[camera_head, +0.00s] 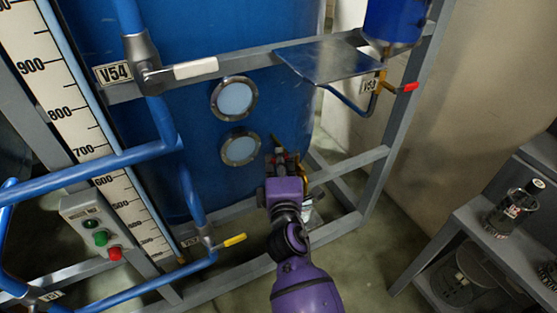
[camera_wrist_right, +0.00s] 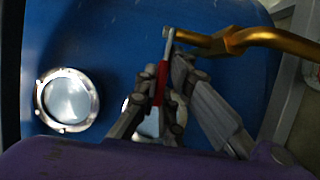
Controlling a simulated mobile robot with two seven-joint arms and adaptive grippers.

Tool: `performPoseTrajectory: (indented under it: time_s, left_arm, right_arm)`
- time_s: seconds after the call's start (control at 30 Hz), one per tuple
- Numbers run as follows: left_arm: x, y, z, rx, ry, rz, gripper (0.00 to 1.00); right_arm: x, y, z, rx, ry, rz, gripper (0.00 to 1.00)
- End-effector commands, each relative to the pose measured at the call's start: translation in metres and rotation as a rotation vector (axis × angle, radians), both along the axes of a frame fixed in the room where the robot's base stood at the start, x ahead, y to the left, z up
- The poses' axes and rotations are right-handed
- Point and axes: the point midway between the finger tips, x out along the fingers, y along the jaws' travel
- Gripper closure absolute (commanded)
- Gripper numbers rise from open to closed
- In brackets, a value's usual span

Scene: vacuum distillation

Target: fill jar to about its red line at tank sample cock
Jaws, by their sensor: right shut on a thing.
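The blue tank (camera_head: 200,120) fills the middle of the head view. My right gripper (camera_head: 283,158) is low at its front, to the right of the two round sight glasses. In the right wrist view the gripper's fingers (camera_wrist_right: 168,85) are closed on a narrow red lever (camera_wrist_right: 161,82). A brass cock with a curved spout (camera_wrist_right: 238,40) runs from the lever's top to the right. A small pale thing (camera_head: 308,207) shows just below and right of my gripper; it may be the jar, but its red line and level cannot be seen. My left gripper is out of view.
Grey frame bars (camera_head: 350,165) surround the tank. A blue pipe with a yellow-handled valve (camera_head: 233,240) lies left of my arm. A shelf (camera_head: 490,225) at the right holds a dark-capped bottle (camera_head: 516,205). A metal plate (camera_head: 335,62) juts out above.

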Motion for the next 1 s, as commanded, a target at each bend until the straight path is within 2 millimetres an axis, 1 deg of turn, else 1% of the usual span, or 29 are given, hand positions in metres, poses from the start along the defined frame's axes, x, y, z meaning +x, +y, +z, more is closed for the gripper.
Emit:
performPoseTrajectory:
  time_s: [0.43,0.47,0.6,0.87,0.97,1.0]
  left_arm:
    - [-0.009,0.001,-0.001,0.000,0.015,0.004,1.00]
    - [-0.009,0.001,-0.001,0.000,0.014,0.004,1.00]
    - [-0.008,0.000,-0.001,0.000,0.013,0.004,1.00]
    - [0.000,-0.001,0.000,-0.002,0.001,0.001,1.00]
    - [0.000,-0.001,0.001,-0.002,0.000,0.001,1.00]
    - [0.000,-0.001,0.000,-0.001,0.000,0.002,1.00]
  right_arm:
    - [0.001,0.000,0.001,-0.001,0.000,-0.003,1.00]
    - [0.001,0.000,0.001,-0.001,0.000,-0.003,0.90]
    - [0.001,0.000,0.001,-0.001,0.000,-0.002,0.73]
    - [0.000,0.000,0.000,0.000,0.000,-0.002,0.73]
    - [-0.004,0.000,0.000,0.000,0.000,-0.002,0.73]
    - [-0.008,-0.001,0.000,0.000,0.001,-0.003,0.73]
